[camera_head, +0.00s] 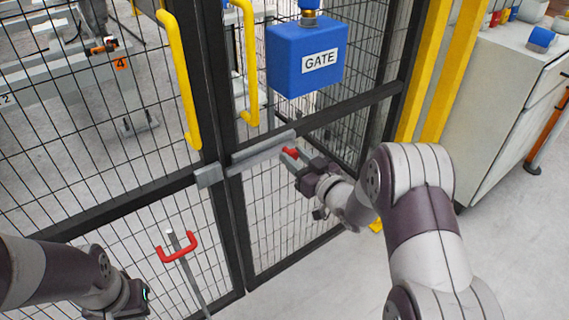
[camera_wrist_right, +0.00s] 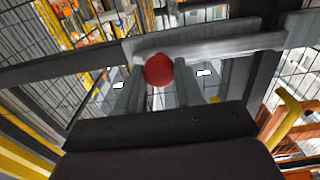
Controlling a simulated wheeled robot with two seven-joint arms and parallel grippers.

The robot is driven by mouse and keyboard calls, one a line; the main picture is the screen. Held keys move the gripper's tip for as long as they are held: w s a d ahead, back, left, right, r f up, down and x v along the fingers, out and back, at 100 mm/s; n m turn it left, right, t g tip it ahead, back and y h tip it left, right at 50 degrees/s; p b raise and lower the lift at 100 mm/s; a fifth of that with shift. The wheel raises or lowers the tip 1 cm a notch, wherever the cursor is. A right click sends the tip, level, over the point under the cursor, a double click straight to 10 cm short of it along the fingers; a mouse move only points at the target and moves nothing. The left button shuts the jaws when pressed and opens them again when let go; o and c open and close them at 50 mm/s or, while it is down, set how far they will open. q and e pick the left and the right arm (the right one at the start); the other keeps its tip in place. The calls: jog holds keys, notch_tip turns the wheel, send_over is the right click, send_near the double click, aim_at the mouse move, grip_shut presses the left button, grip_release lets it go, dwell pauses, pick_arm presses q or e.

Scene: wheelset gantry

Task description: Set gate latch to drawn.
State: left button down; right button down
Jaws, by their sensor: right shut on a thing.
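The gate latch (camera_head: 262,150) is a grey metal bar lying along the gate's middle rail. Its left end reaches a grey block (camera_head: 209,176) across the dark uprights where the two mesh panels meet. A red knob (camera_head: 291,152) sticks out near the bar's right end. My right gripper (camera_head: 291,158) is shut on this knob. In the right wrist view the red knob (camera_wrist_right: 158,70) sits between the two grey fingers, with the pale bar (camera_wrist_right: 215,48) behind it. My left gripper (camera_head: 132,298) is low at the left, away from the latch; its fingers cannot be made out.
A blue box marked GATE (camera_head: 305,55) hangs above the latch. Yellow handles (camera_head: 178,75) stand on the gate's uprights. A rod with a red handle (camera_head: 177,248) is at the lower left. A grey cabinet (camera_head: 500,110) stands right. Floor is clear between gate and cabinet.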

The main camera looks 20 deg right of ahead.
jog(key=shift+w+d, duration=0.2)
jog(key=shift+d, duration=0.4)
jog(key=shift+w+d, duration=0.2)
jog(key=shift+d, duration=0.4)
jog(key=shift+r, duration=0.1)
jog(key=c, duration=1)
grip_release()
jog(key=shift+c, duration=0.2)
jog(key=shift+o, duration=1.3)
jog(key=shift+d, duration=0.15)
